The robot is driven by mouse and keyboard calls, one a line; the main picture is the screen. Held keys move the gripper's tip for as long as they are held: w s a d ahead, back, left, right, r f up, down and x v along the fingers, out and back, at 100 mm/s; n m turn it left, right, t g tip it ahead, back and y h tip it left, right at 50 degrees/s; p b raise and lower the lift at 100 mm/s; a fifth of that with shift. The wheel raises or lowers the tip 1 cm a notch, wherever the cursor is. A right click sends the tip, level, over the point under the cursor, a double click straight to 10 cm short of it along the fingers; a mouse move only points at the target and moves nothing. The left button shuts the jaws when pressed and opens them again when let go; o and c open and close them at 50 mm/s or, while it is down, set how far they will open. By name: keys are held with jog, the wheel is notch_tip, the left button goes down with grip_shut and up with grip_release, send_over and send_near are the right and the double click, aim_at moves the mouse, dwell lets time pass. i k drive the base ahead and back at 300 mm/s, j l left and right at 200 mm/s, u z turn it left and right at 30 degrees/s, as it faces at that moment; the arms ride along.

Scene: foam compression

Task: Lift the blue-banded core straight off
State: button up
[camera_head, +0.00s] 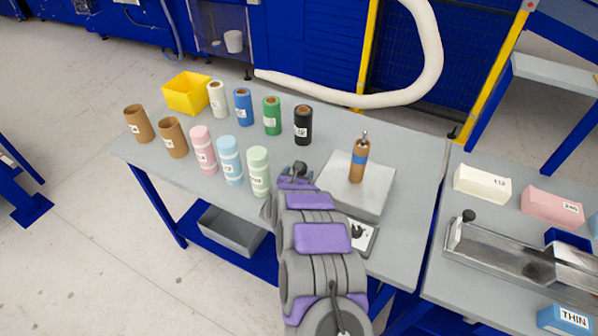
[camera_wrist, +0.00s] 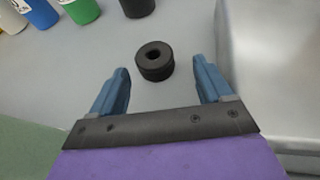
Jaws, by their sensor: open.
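The blue-banded core (camera_head: 358,161) is a brown tube with a blue band around its middle. It stands upright over a metal post, whose tip shows above it, on a light grey square platform (camera_head: 345,190). My gripper (camera_head: 294,180) is left of the platform, low over the table and apart from the core. In the wrist view my gripper (camera_wrist: 164,68) is open, with its two blue fingers spread and nothing clamped. A black ring (camera_wrist: 154,61) lies on the table between and just beyond the fingertips. The core is not in the wrist view.
Several coloured rolls and brown tubes stand left of my gripper, the light green roll (camera_head: 258,172) nearest. A black roll (camera_head: 303,125) stands behind it. A small display panel (camera_head: 362,237) sits before the platform. A yellow bin (camera_head: 187,93) is at the back left.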

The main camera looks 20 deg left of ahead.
aim_at(360, 156)
jog(key=k+j, duration=0.15)
jog(key=k, duration=0.85)
